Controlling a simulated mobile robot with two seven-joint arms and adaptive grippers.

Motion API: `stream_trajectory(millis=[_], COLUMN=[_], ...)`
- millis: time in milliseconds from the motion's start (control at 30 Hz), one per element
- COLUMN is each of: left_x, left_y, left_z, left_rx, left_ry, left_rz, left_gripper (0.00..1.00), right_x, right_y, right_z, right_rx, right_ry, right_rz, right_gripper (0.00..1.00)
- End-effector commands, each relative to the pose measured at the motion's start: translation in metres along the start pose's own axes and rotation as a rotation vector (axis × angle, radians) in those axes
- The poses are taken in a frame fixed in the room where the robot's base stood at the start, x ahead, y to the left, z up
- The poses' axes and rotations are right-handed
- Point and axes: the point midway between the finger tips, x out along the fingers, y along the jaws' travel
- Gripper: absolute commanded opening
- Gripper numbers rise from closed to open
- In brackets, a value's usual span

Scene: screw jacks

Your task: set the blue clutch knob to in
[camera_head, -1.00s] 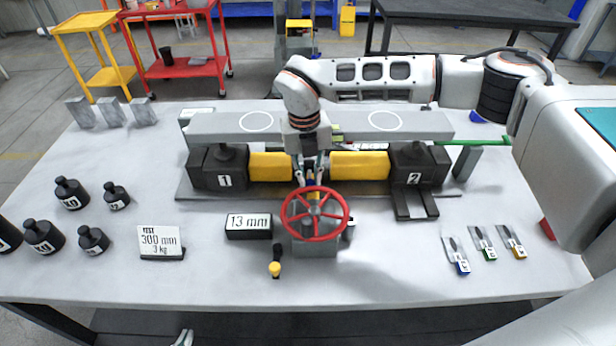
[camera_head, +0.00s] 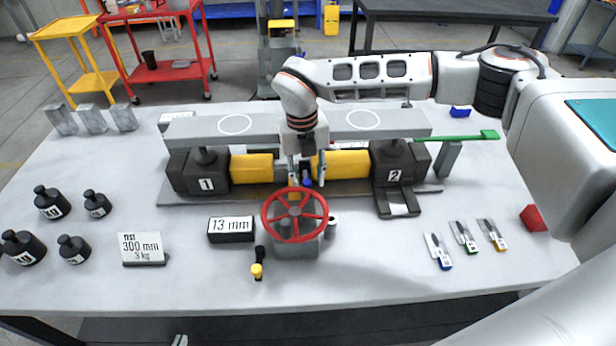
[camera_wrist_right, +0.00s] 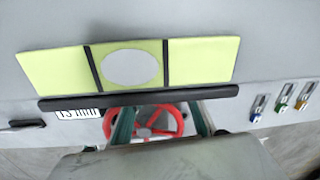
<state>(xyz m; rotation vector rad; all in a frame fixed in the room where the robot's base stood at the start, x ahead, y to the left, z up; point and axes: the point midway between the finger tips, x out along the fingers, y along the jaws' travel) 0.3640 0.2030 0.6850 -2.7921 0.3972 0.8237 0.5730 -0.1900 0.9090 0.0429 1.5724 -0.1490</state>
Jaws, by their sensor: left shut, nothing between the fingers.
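The blue clutch knob (camera_head: 308,182) shows as a small blue spot behind the red handwheel (camera_head: 294,215) in the head view, between the two yellow cylinders. My right gripper (camera_head: 305,178) points down close to the knob; its fingers partly hide that spot, and I cannot tell whether they touch it. In the right wrist view, the two fingers (camera_wrist_right: 161,122) stand apart, with the red handwheel visible between them; the knob is not clear there. Only a small tip of my left gripper (camera_head: 181,340) shows at the bottom edge of the head view, shut and empty, far from the knob.
A grey beam (camera_head: 295,124) lies behind my right gripper, above jacks 1 (camera_head: 200,178) and 2 (camera_head: 400,167). A 13 mm display (camera_head: 231,229) and a yellow-tipped lever (camera_head: 258,268) stand left of the wheel.

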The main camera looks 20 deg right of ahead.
Motion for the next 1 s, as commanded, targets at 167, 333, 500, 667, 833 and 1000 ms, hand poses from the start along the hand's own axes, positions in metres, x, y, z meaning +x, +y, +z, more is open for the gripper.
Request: stream_trajectory(millis=[167,333,500,667,833,1000], left_x=[0.000,0.000,0.000,0.000,0.001,0.001], left_y=[0.000,0.000,0.000,0.001,0.001,0.001], left_z=[0.000,0.000,0.000,0.000,0.000,0.000], left_rx=[0.000,-0.001,-0.001,-0.001,-0.001,-0.002], left_ry=[-0.001,0.000,0.000,0.000,0.000,0.000], left_rz=[0.000,0.000,0.000,0.000,0.000,0.000], left_gripper=[0.00,0.00,0.00,0.00,0.00,0.00], right_x=[-0.012,-0.043,-0.078,-0.103,-0.117,-0.120], right_y=[0.001,0.000,0.000,-0.001,-0.001,-0.001], right_z=[0.001,0.001,0.001,0.001,0.000,0.000], right_rx=[-0.001,0.001,0.001,0.002,0.002,0.002], right_ry=[-0.003,-0.005,-0.004,-0.002,-0.001,0.001], right_rz=[0.001,0.001,0.000,0.000,-0.001,-0.001], right_gripper=[0.33,0.33,0.33,0.33,0.33,0.33])
